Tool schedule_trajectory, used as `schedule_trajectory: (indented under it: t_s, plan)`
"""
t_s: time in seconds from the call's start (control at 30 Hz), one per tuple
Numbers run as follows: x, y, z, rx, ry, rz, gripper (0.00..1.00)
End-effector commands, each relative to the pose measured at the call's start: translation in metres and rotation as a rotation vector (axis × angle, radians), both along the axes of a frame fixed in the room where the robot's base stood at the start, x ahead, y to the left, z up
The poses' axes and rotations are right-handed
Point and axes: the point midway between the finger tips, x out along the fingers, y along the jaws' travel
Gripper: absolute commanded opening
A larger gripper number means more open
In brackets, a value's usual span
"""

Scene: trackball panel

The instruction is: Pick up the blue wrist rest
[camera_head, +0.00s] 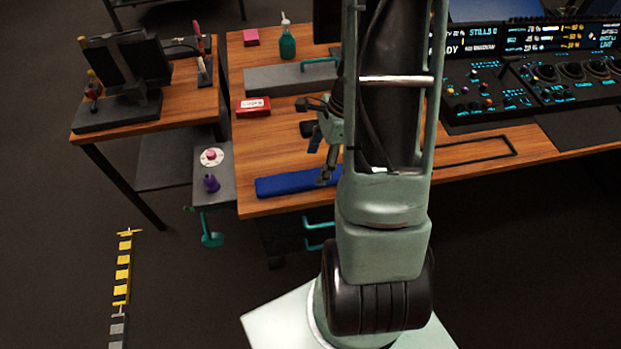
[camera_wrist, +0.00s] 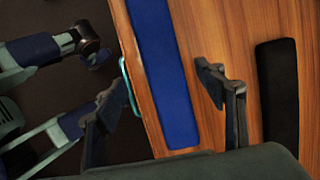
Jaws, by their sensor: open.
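The blue wrist rest (camera_head: 285,182) is a long flat bar lying along the front edge of the wooden desk in the head view. My arm hides its right part there. In the wrist view the blue wrist rest (camera_wrist: 165,75) runs down the middle, between my two fingers. My gripper (camera_head: 318,160) is over the desk near the right visible part of the rest. In the wrist view my gripper (camera_wrist: 165,95) is open, with one finger on each side of the rest and nothing held. I cannot tell how high the fingers are above the desk.
A black bar (camera_wrist: 277,90) lies beside the rest in the wrist view. A red box (camera_head: 253,107), a grey drawer unit (camera_head: 280,79) and a green bottle (camera_head: 287,42) stand farther back. A teal handle (camera_head: 318,232) juts out below the desk edge. Control panels (camera_head: 490,95) are at right.

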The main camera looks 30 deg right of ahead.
Motion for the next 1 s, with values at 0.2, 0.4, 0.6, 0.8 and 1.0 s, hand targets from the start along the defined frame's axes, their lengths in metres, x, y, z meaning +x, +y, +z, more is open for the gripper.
schedule_trajectory:
  t_s: [0.2,0.4,0.6,0.8,1.0]
  plan:
    - [0.002,0.003,-0.022,0.002,0.002,-0.001,0.64]
    - [0.005,0.009,-0.047,0.0,0.0,-0.001,0.64]
    - [0.006,0.01,-0.053,-0.002,-0.002,0.0,0.64]
    - [0.006,0.01,-0.052,-0.001,-0.002,-0.001,0.55]
    - [0.006,0.01,-0.052,-0.001,-0.002,-0.001,0.33]
